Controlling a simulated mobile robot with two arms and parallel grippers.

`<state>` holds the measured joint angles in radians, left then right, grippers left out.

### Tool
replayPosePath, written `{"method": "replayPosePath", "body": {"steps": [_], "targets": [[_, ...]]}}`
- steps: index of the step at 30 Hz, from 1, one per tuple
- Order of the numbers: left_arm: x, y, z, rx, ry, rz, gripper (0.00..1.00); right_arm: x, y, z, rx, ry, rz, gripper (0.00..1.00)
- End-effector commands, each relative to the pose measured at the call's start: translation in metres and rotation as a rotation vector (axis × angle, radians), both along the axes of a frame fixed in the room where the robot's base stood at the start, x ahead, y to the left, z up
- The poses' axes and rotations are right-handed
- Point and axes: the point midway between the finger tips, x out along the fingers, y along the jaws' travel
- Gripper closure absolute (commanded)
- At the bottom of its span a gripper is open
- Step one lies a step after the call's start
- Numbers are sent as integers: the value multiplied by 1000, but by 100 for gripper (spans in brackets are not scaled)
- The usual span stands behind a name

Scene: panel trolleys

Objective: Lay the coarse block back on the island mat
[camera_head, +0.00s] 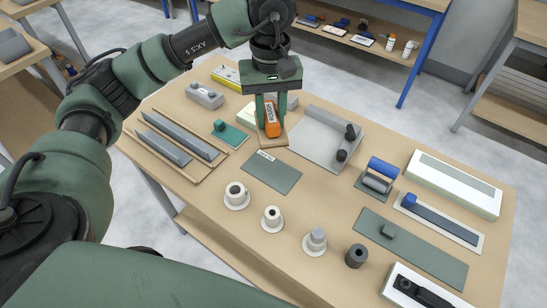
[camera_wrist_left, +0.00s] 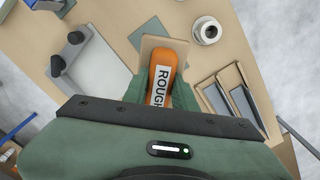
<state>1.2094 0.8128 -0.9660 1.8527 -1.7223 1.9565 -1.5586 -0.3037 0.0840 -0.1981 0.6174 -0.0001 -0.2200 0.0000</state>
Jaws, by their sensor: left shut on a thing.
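The coarse block is an orange block (camera_head: 271,121) with a white label; in the left wrist view its label reads ROUGH (camera_wrist_left: 163,78). A tan flat base (camera_head: 273,137) shows under it. My left gripper (camera_head: 270,112) points down and is shut on the block, with a finger on each side. A flat grey-green mat (camera_head: 272,174) with a small label lies just in front of the block, bare; the mat also shows in the wrist view (camera_wrist_left: 149,32). Whether the base touches the table is unclear. My right gripper is not in view.
A grey tray with dark knobs (camera_head: 318,140) stands close to the right of the block. A teal plate (camera_head: 229,136) and a slotted wooden rack (camera_head: 181,138) are to the left. White cups (camera_head: 236,195) stand in front of the bare mat. A larger mat (camera_head: 440,263) lies right.

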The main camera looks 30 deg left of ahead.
Motion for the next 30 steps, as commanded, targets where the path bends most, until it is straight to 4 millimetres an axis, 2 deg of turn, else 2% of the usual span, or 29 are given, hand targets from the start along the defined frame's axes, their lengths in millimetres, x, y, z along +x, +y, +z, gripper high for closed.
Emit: {"method": "replayPosePath", "body": {"steps": [6,12,20,27,30], "targets": [[-1,1,-57,1,6,2,100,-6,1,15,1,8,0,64],[-1,1,-99,2,1,1,100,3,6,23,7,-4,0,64],[0,1,-120,1,0,0,100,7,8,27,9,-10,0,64],[0,0,-153,1,1,-1,100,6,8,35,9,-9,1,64],[1,0,-156,0,-4,-2,100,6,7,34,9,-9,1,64]]}}
